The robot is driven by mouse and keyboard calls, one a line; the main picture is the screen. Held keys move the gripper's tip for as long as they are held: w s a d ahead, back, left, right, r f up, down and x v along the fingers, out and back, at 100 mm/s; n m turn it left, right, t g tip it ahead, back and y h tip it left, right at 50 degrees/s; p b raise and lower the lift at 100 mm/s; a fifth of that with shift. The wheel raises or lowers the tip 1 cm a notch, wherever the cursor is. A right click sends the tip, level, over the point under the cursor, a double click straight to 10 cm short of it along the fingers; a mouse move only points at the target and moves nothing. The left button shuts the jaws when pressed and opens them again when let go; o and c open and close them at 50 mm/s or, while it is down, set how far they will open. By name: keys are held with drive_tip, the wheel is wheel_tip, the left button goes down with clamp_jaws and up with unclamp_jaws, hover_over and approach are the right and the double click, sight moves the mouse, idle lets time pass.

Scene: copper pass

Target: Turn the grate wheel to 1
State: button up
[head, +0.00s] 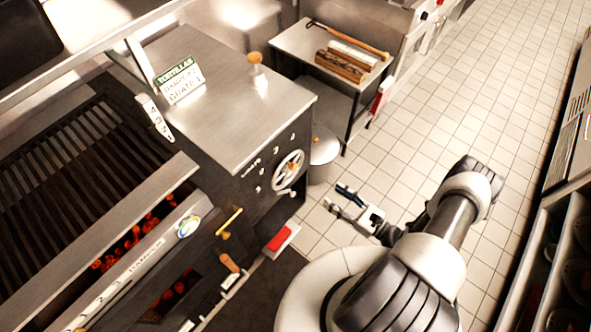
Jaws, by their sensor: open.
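The grate wheel (289,171) is a pale spoked handwheel on the dark front of the steel cabinet, with a small crank knob (291,193) at its lower edge. Numbers are marked around it, with a 3 and a 4 above; the others are too small to read surely. My gripper (340,197) is open and empty. It is to the right of the wheel in the picture, apart from it, above the tiled floor. A sign (181,82) on the cabinet top reads "Tortillas", with a damper line and "Grate 1" below.
The grill (70,165) with glowing coals is at the left. A brass handle (229,222) and a wooden handle (230,263) stick out from its front. A red block (279,238) lies low beside the cabinet. A metal bin (323,160) and side table (290,42) stand beyond. Tiled floor is clear at right.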

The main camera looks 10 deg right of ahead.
sight(295, 169)
drive_tip(key=b+x, duration=0.1)
drive_tip(key=x, duration=1.5)
drive_tip(key=shift+w+a, duration=0.25)
drive_tip(key=shift+w, duration=0.05)
drive_tip(key=shift+c, duration=0.4)
clamp_jaws()
